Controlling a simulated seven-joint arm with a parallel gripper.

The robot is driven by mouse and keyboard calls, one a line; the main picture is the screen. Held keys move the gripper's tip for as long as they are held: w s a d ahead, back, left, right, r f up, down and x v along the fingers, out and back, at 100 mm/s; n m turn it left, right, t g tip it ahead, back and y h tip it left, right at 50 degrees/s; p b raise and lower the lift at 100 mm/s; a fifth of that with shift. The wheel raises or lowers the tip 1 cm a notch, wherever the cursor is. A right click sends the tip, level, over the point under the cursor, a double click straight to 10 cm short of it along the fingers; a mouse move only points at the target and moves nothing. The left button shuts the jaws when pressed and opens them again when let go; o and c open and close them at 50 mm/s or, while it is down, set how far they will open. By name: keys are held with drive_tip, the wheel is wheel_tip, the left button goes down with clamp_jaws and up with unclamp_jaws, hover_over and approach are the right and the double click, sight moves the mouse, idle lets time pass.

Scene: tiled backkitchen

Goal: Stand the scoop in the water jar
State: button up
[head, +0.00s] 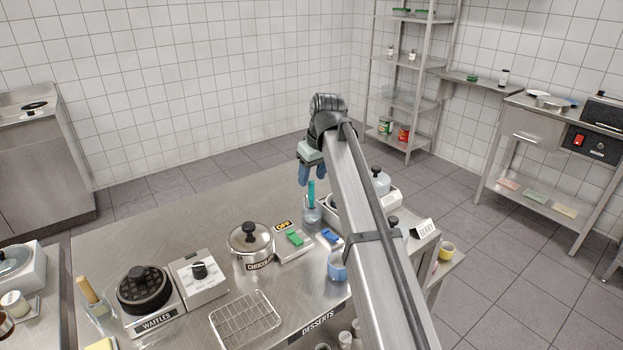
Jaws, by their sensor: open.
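The scoop (311,190), seen as a teal handle, stands upright in the clear water jar (312,216) at the back right of the steel counter. Its lower end is inside the jar and cannot be made out. My gripper (306,181) is open, with blue fingers pointing down, just above and slightly left of the handle. The fingertips overlap the handle's upper part in the picture. I cannot tell whether they touch it.
A waffle iron (144,290) and wire rack (245,320) are nearer. The counter's back left is clear.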

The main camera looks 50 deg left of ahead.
drive_tip(key=v, duration=1.1)
drive_tip(key=shift+r, duration=0.4)
drive_tip(key=shift+d+f, duration=0.1)
drive_tip(key=shift+d, duration=0.05)
